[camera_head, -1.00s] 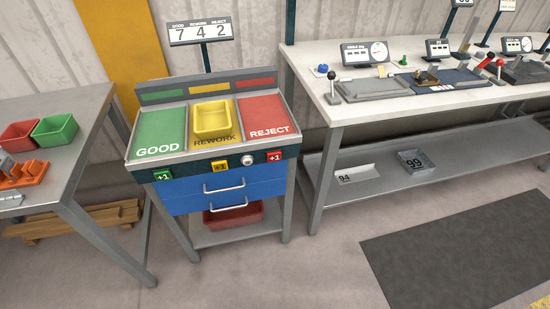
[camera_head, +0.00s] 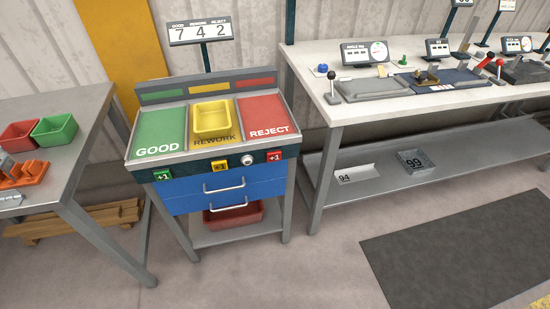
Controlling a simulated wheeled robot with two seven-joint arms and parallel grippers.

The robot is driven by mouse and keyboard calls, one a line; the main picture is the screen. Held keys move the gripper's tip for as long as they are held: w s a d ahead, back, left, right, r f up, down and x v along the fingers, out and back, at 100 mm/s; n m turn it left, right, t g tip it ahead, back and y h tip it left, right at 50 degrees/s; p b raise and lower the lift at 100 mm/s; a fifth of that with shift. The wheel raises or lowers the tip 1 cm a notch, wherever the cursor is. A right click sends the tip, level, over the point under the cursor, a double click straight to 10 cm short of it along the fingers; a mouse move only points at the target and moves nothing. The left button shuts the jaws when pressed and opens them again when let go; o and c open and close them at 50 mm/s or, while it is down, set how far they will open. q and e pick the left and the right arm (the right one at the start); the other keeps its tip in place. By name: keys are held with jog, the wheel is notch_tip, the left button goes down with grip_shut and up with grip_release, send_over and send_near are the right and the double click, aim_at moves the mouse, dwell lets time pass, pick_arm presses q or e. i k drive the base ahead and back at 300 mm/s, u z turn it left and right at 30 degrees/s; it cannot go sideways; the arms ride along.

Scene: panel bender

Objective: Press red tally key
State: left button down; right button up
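The red tally key (camera_head: 274,156) is a small red block marked +1 on the front edge of the sorting stand (camera_head: 208,168), below the red REJECT area (camera_head: 264,115). A yellow +1 key (camera_head: 220,163) sits left of it, below the REWORK area, and a green +1 key (camera_head: 163,174) sits below the GOOD area (camera_head: 158,133). A round silver knob (camera_head: 248,160) lies between the yellow and red keys. The tally display (camera_head: 200,31) above the stand reads 7, 4, 2 under GOOD, REWORK, REJECT. Neither gripper is in view.
A yellow bin (camera_head: 212,118) sits on the REWORK area. Blue drawers (camera_head: 222,190) with handles are below the keys. A grey table (camera_head: 75,125) with red and green bins stands left; a workbench (camera_head: 330,112) with gauges stands right. Floor in front is open, with a dark mat (camera_head: 460,260).

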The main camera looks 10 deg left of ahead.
aim_at(273, 156)
jog(key=z, duration=0.4)
jog(key=k, duration=0.4)
jog(key=z, duration=0.8)
